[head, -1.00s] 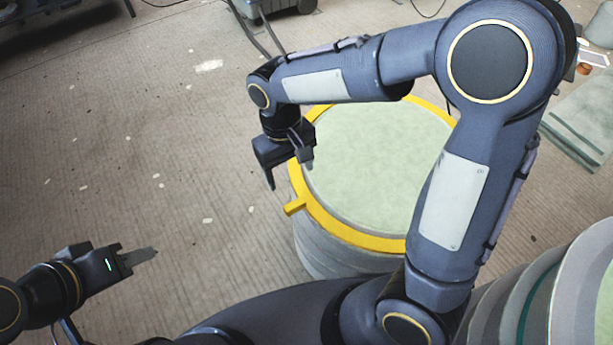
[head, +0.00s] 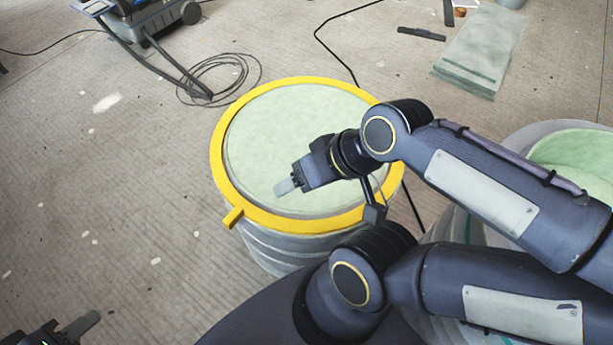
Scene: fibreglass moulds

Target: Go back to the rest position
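My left gripper (head: 82,325) is at the bottom left corner, partly cut off by the frame edge. One flat grey finger shows, and I cannot tell whether it is open or shut. My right arm comes in from the right and folds back. Its gripper (head: 288,186) appears over the round mould (head: 270,130), pointing left. Its fingers are seen edge-on as one pale grey shape, so the gap between them is hidden. No object shows at either gripper. The mould has a pale green top and a yellow rim (head: 217,160) with a tab at its front left.
A second mould (head: 575,155) with a pale green inside stands at the right, partly behind my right arm. A grey-green slab (head: 480,50) lies on the floor at the upper right. A wheeled machine (head: 150,18) and coiled cable (head: 222,75) are at the upper left. The left floor is clear.

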